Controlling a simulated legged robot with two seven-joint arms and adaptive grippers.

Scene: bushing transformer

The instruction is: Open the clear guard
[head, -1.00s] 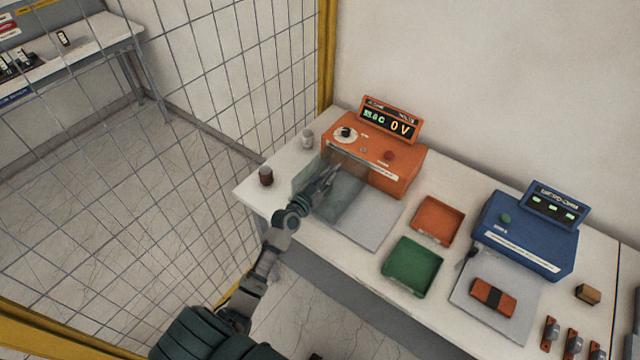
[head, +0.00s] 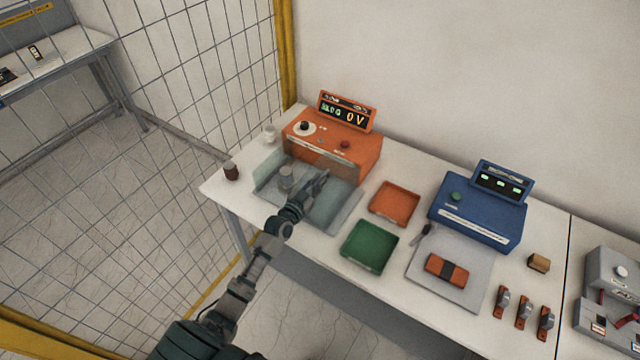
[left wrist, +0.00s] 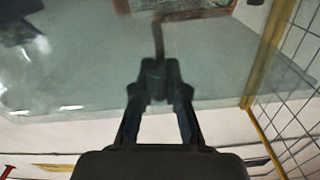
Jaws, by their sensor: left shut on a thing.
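The clear guard (head: 340,212) is a see-through, tinted panel on the table in front of the orange tester (head: 333,150). It spreads over the grey plate there, and a grey cylinder (head: 286,178) shows at its left part. My left gripper (head: 318,185) reaches in from the front at the guard. In the left wrist view, my left gripper (left wrist: 158,78) is shut on a thin dark bar (left wrist: 158,38), which looks like the guard's handle. The clear panel (left wrist: 90,75) fills much of that view. The guard's exact tilt is hard to tell. My right gripper is out of view.
An orange tray (head: 395,203) and a green tray (head: 369,247) stand right of the guard. A dark red cup (head: 231,172) and a white cup (head: 269,133) stand left. A blue unit (head: 480,212) is farther right. Wire fencing (head: 185,80) bounds the left.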

